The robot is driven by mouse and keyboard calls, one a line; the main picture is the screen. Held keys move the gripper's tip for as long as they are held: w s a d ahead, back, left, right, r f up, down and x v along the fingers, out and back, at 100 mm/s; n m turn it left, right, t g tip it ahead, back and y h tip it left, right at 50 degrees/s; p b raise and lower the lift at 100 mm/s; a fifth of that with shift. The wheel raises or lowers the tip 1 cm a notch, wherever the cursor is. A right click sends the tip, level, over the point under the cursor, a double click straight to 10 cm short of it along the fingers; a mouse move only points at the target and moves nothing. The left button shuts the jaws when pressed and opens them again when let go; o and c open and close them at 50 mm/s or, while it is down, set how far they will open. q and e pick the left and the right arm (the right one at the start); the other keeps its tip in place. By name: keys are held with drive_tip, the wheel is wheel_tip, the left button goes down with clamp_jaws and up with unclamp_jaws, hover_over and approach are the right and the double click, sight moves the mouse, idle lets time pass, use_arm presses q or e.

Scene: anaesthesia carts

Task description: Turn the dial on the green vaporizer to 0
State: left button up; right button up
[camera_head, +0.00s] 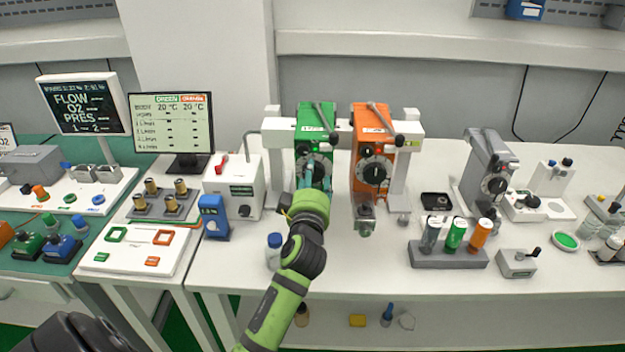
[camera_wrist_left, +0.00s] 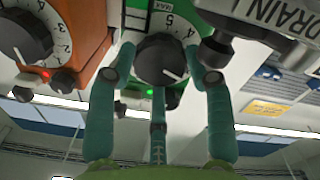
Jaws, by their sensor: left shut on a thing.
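The green vaporizer (camera_head: 316,117) stands upright on a white rail at the back of the middle bench. My left gripper (camera_head: 313,178) is in front of it and hides much of its dial. In the left wrist view, the black dial (camera_wrist_left: 157,50) of the green vaporizer (camera_wrist_left: 196,23) sits between the teal fingers of my left gripper (camera_wrist_left: 160,80). The fingers are shut around the dial. A white pointer line shows on the dial, and 4, 5 and MAX show on the scale; the set value cannot be read. My right gripper is not in view.
An orange vaporizer (camera_head: 373,123) with its own dial stands close on the right, and it also shows in the left wrist view (camera_wrist_left: 78,32). A rack of tubes (camera_head: 447,256) is at right.

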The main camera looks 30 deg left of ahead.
use_arm(q)
drive_tip(key=shift+d+f+m, duration=0.1)
drive_tip(key=shift+f+m, duration=0.25)
drive_tip(key=shift+m, duration=0.65)
drive_tip(key=m, duration=0.4)
drive_tip(key=shift+f+g, duration=0.1)
drive_tip(key=shift+g, duration=0.2)
drive_tip(key=m+p, duration=0.1)
drive_tip(key=m, duration=0.5)
drive_tip(key=shift+y, duration=0.3)
drive_tip(key=shift+s+m, duration=0.1)
drive_tip(key=shift+m, duration=0.2)
drive_tip(key=o, duration=1.2)
drive_tip(key=shift+r, duration=0.2)
